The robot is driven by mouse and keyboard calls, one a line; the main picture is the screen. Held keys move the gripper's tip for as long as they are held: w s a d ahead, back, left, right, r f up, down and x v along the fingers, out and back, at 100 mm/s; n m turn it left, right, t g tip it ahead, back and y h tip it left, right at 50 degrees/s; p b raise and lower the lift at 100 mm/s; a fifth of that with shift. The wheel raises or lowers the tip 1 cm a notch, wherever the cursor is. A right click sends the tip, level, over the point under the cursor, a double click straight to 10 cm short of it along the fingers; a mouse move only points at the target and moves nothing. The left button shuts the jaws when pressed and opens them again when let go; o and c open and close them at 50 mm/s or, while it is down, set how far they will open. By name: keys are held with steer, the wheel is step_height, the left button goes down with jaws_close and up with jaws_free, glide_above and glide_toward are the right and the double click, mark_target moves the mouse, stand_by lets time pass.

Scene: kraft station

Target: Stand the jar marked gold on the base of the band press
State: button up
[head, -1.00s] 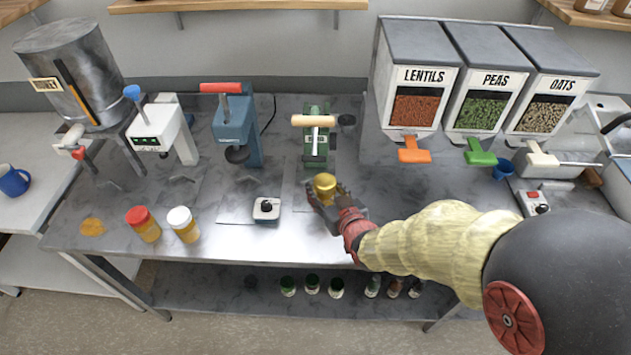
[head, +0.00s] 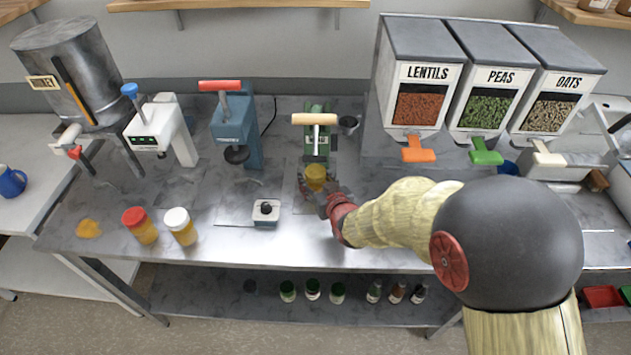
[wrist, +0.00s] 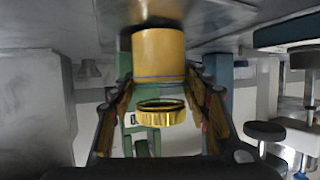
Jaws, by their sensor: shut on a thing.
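The gold jar (head: 316,178) is between the fingers of my gripper (head: 322,194), at the front of the green press (head: 317,143) with the pale wooden handle. In the wrist view, which looks upside down, the amber jar body (wrist: 158,55) is between the two fingers of my gripper (wrist: 161,92), and a gold ring (wrist: 160,118) shows below it. The jar looks upright and close over the press base. I cannot tell whether its bottom touches the base. The fingers are shut on the jar.
A blue press (head: 236,130) and a white press (head: 160,130) stand to the left. A red-lidded jar (head: 140,226) and a white-lidded jar (head: 181,227) stand at the front left. A small scale-like box (head: 265,213) is near. Food dispensers (head: 425,90) stand on the right.

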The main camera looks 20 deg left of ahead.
steer(key=o, duration=1.6)
steer(key=shift+f, duration=0.1)
steer(key=shift+o, duration=0.2)
steer(key=shift+s+d+r, duration=0.15)
steer(key=shift+r, duration=0.15)
steer(key=p+v, duration=0.2)
steer(key=v, duration=0.9)
steer(key=shift+s, duration=0.25)
steer(key=shift+d, duration=0.15)
